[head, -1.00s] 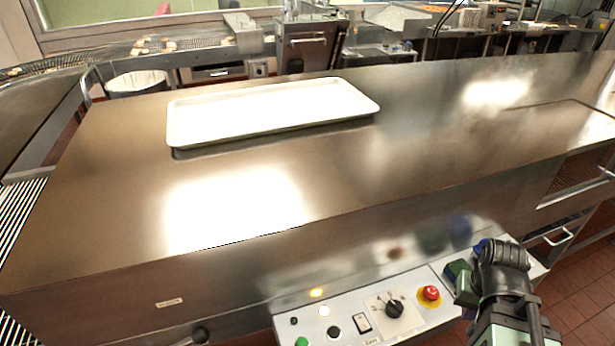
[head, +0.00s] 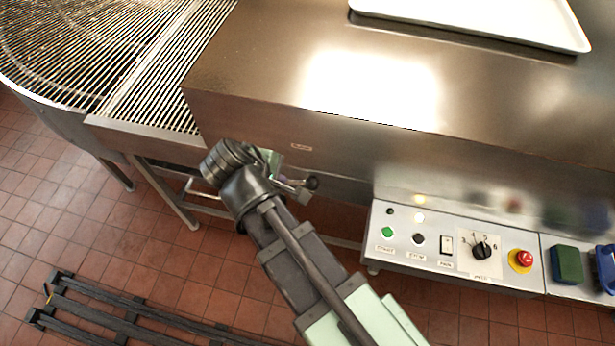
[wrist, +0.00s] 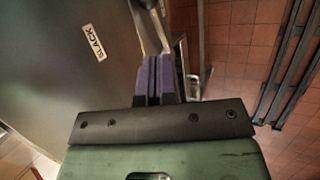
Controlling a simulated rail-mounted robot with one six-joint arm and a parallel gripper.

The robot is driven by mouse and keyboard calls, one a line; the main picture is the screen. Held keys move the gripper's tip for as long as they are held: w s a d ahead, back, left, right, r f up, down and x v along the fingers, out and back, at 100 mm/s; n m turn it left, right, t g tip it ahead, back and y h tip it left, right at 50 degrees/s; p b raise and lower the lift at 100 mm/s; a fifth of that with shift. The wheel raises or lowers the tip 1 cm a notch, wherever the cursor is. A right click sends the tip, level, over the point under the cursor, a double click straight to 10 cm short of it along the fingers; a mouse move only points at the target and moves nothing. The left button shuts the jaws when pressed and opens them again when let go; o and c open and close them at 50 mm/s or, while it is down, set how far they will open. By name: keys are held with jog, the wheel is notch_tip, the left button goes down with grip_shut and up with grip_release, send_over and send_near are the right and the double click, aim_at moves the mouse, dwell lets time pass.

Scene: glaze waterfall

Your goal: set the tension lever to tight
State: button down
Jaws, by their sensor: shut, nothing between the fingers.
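A label reading SLACK (wrist: 94,42) is on the grey panel to the left.
A control box (head: 455,262) with buttons, a dial and a red emergency stop (head: 522,259) stands to the right. A wire-mesh conveyor (head: 120,65) is at the upper left. A white tray (head: 490,22) lies on the machine top. Dark rails (head: 130,320) run along the tiled floor.

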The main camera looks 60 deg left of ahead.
jog(key=w+n, duration=0.2)
jog(key=b, duration=1.2)
send_near(309, 183)
jog(key=shift+t, duration=0.3)
jog(key=x, duration=0.7)
jog(key=shift+s+f, duration=0.1)
jog(key=shift+s, duration=0.2)
jog(key=shift+w+f, duration=0.2)
jog(key=shift+w, duration=0.15)
jog(key=shift+s, duration=0.1)
